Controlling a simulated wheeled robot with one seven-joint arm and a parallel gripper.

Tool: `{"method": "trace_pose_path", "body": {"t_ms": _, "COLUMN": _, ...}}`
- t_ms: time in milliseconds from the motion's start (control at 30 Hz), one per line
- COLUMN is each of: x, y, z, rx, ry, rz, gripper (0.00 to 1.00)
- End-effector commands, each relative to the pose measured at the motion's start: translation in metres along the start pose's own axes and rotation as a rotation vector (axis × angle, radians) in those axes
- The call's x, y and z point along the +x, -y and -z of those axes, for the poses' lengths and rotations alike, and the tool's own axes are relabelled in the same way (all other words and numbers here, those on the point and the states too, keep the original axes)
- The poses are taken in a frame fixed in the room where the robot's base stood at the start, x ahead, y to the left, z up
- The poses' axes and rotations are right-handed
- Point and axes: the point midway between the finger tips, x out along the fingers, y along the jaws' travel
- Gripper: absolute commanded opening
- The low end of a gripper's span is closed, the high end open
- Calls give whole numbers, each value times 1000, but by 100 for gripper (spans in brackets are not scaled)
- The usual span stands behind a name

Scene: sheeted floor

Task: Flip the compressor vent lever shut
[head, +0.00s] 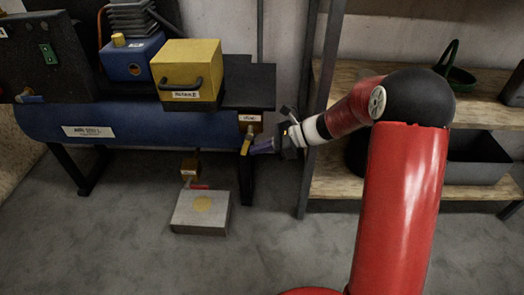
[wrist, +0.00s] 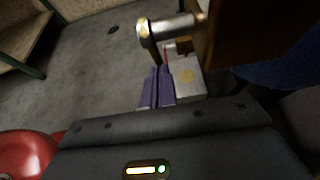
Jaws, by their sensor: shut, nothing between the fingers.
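The compressor's blue tank (head: 95,125) stands on dark legs at the left. At its right end is a brown block (head: 250,128) with a small label too small to read. A yellow lever (head: 246,144) hangs down from it, and I take this as the vent lever. My gripper (head: 256,147) has purple fingers pressed together, just right of the lever; I cannot tell whether they touch it. In the wrist view the shut fingers (wrist: 157,88) are empty, below a metal cylinder (wrist: 172,28) that sticks out from the brown block (wrist: 235,30).
Below the tank are a brass fitting with a red lever (head: 199,187) and a grey block (head: 200,213) with a yellow disc. A yellow box (head: 187,70) with a handle sits on top. Wooden shelves (head: 335,180) stand at the right. The floor in front is clear.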

Motion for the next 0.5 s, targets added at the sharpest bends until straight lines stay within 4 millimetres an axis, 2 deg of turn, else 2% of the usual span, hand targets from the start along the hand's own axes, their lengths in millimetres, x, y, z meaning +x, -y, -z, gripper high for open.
{"method": "trace_pose_path", "body": {"t_ms": 33, "x": 5, "y": 0, "z": 5, "rx": 4, "ry": 49, "rz": -2, "gripper": 0}}
{"method": "trace_pose_path", "body": {"t_ms": 500, "x": 26, "y": 0, "z": -2, "rx": 4, "ry": 500, "rz": -2, "gripper": 0}}
